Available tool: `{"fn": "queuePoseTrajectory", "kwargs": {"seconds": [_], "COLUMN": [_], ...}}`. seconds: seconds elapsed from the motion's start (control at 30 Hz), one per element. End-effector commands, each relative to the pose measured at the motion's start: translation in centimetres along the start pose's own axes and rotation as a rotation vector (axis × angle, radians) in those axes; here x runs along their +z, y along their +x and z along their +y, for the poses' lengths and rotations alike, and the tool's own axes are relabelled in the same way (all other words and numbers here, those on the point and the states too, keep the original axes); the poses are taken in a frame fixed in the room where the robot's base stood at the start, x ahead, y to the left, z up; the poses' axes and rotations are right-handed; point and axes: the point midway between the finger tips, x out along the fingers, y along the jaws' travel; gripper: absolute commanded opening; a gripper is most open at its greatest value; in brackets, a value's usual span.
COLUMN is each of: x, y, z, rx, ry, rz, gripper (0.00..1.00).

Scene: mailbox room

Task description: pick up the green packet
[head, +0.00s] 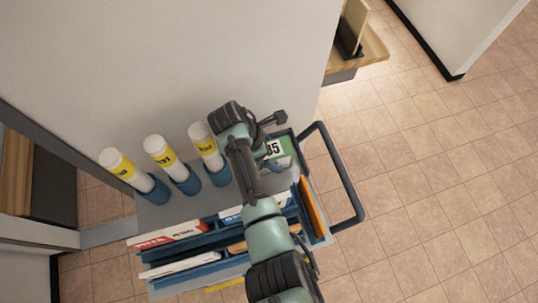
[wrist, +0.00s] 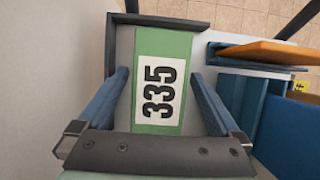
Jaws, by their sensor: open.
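The green packet (wrist: 183,60) has a white label reading 335. It lies flat in a dark-rimmed grey tray (wrist: 112,40) at the end of the cart. In the head view the green packet (head: 286,161) is partly hidden by my arm. My gripper (wrist: 159,78) is open above the packet in the wrist view. One blue finger shows on each side of the packet's label. I cannot tell how far the fingertips are above the tray floor.
White tubes with yellow labels (head: 163,152) stand in blue holders left of my arm. Blue racks hold boxes and envelopes, with an orange folder (head: 313,207) near the packet. The cart's dark handle (head: 350,190) is at right, and a wall (head: 170,60) is behind.

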Motion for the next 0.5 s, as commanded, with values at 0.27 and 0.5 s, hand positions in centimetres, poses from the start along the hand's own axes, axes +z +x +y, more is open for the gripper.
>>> {"fn": "queuePoseTrajectory", "kwargs": {"seconds": [0.27,0.5], "x": [0.05,0.03], "y": [1.7,1.67], "z": [-0.01,-0.01], "rx": [0.001,0.001], "ry": [0.001,0.001], "rz": [-0.001,0.0], "gripper": [1.0,1.0]}}
